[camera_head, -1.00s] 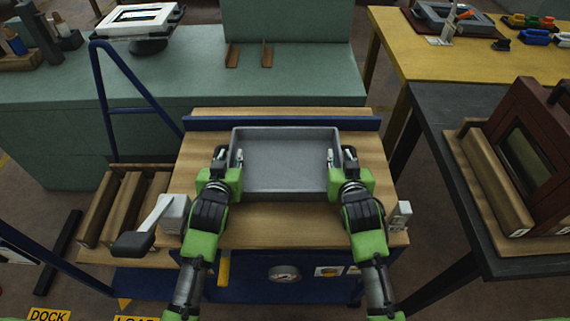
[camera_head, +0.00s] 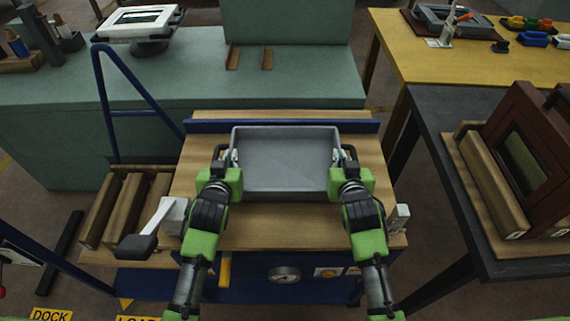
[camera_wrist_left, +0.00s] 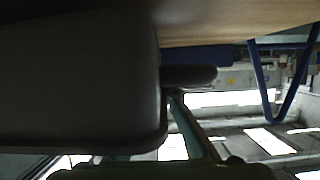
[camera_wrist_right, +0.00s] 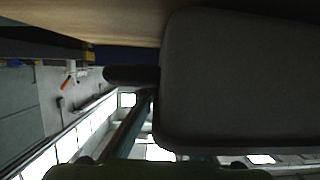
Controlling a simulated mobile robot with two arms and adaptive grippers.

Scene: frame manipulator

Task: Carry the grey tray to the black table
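The grey tray (camera_head: 285,184) is level over the wooden top of a blue cart, in the middle of the head view. I cannot tell whether it touches the wood.
A wooden board with a brown framed box (camera_head: 530,150) takes up the black table's right part. A blue rail (camera_head: 283,125) runs along the cart's far edge. A green bench (camera_head: 80,115) stands behind, and a yellow table (camera_head: 440,62) is at the back right.

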